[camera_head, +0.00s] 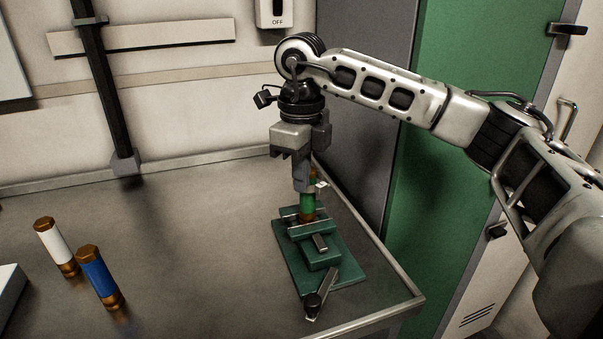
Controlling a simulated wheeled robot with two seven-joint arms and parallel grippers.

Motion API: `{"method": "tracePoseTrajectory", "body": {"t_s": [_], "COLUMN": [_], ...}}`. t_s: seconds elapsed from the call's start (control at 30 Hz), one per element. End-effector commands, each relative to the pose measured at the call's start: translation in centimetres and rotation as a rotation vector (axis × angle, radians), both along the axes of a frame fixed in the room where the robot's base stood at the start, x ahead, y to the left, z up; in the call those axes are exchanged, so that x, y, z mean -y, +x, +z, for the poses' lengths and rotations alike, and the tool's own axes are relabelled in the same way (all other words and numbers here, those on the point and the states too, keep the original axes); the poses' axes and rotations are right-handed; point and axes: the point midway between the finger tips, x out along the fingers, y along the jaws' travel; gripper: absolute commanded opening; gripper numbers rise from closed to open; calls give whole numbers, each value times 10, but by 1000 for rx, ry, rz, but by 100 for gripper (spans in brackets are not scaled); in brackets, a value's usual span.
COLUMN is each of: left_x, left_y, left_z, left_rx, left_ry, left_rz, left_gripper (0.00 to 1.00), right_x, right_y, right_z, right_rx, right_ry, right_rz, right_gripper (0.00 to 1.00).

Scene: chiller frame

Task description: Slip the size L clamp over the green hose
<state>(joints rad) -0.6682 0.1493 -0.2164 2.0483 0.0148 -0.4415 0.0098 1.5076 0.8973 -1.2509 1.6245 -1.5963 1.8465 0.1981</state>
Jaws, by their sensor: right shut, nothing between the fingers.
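The green hose (307,207) stands upright in a green vise (322,257) at the right side of the table. Brown-copper parts show at its lower end and behind the fingers. My right gripper (303,187) points down at the hose's upper part, in front of it. Its fingers are shut with nothing between them and hide part of the hose. A small pale piece (321,186) sits beside the fingertips at the hose; it may be part of a clamp, but I cannot tell its size or whether it goes around the hose. My left gripper is out of view.
A white hose (54,243) and a blue hose (98,275) with copper ends stand at the table's left. A pale box edge (10,290) is at the far left. The vise handle (317,298) sticks out toward the front. The table's middle is clear.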

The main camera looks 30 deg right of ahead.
Motion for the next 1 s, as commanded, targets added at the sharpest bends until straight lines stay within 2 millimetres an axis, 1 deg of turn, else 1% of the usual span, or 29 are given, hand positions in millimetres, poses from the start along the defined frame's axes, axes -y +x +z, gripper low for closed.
{"method": "tracePoseTrajectory", "body": {"t_s": [0.17,0.2,0.23,0.27,0.5,0.63,0.77,0.87,0.9,0.97,1.0], "left_x": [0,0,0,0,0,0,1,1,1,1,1], "left_y": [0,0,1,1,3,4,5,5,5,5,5], "left_z": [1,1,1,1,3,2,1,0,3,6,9], "left_rx": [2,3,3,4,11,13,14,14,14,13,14], "left_ry": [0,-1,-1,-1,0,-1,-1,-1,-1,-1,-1], "left_rz": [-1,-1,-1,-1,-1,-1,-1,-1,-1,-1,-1], "left_gripper": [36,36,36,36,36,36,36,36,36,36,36], "right_x": [0,0,0,0,0,0,0,-1,-1,-1,-1], "right_y": [0,0,0,0,0,0,1,1,1,1,0], "right_z": [0,0,0,0,0,8,30,54,66,82,94], "right_rx": [0,0,0,0,-1,0,5,5,6,7,7], "right_ry": [0,0,0,0,0,-1,1,2,1,0,0], "right_rz": [0,0,0,0,-1,-1,-1,0,-1,-1,0], "right_gripper": [0,11,19,25,25,25,25,25,25,25,25]}}
